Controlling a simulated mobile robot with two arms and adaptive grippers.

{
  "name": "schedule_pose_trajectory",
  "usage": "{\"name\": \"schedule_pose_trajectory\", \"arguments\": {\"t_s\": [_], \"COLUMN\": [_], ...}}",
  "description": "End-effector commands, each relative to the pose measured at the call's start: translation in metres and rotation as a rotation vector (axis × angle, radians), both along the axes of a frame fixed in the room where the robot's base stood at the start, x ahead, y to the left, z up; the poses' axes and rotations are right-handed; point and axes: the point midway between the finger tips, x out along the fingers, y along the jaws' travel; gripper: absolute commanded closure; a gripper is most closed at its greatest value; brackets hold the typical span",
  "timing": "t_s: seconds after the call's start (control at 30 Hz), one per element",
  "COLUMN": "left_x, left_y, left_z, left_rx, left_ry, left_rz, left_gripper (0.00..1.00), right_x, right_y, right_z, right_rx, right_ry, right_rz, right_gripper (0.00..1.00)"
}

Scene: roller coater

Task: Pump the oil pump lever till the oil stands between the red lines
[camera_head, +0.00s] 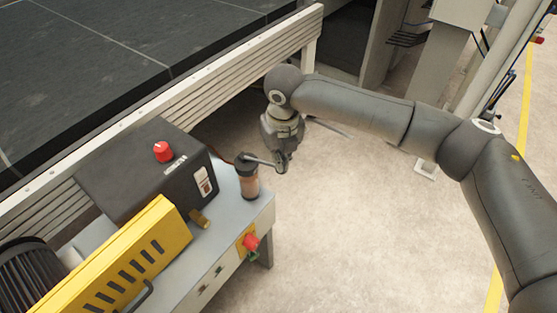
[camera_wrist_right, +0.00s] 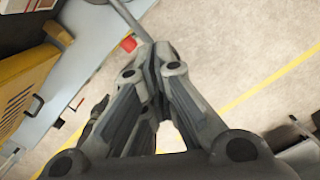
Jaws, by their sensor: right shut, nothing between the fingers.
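The oil pump (camera_head: 248,179) is a small upright cylinder with a dark top and a brownish lower part, on the corner of the grey bench. Its thin grey lever (camera_head: 261,161) runs out to the right from the top. My right gripper (camera_head: 282,166) points down at the lever's outer end. In the wrist view the lever (camera_wrist_right: 128,17) runs to the closed fingertips (camera_wrist_right: 156,52); I cannot tell whether they touch. A pale plate with reddish marks (camera_head: 204,183) sits on the dark box; oil level and red lines are too small to read. My left gripper is out of view.
The dark box with a red knob (camera_head: 162,151) and a yellow slotted guard (camera_head: 120,262) stand on the bench (camera_head: 226,228). A red button (camera_head: 250,242) is on the bench front. A roller-coater frame (camera_head: 190,95) lies behind.

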Motion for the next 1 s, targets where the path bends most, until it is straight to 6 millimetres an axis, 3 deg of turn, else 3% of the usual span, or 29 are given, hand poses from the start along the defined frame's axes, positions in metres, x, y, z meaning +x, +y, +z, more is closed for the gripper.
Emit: {"name": "schedule_pose_trajectory", "arguments": {"t_s": [0.23, 0.67, 1.0], "left_x": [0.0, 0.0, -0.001], "left_y": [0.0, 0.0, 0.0], "left_z": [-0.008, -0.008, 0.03], "left_rx": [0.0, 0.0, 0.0], "left_ry": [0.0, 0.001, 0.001], "left_rz": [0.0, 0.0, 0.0], "left_gripper": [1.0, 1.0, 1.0], "right_x": [0.0, 0.0, -0.024], "right_y": [0.001, 0.001, -0.009], "right_z": [-0.03, -0.031, -0.018], "right_rx": [0.001, 0.001, 0.002], "right_ry": [-0.001, -0.001, 0.001], "right_rz": [0.001, 0.001, 0.0], "right_gripper": [1.0, 1.0, 1.0]}}
